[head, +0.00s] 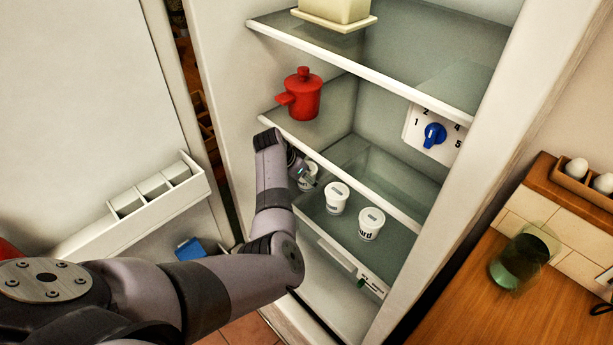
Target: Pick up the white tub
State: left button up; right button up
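Several white tubs with dark lettering stand on a lower glass shelf of the open fridge. The leftmost white tub (308,184) is partly hidden behind my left gripper (304,174). A middle white tub (337,199) and a right white tub (371,224) stand in clear view beside it. My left arm reaches in from the left, and its gripper is at the leftmost tub. The fingers are small and partly hidden by my wrist, so I cannot tell whether they touch or grip that tub. My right gripper is not in view.
A red lidded pot (303,95) stands on the shelf above. A cream dish (335,10) is on the top shelf. A blue dial (434,134) is on the fridge's back wall. The open door (80,110) is at left; a wooden counter (460,300) with a green glass (520,262) is at right.

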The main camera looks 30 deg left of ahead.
pick_arm(q)
jog(key=c, duration=1.3)
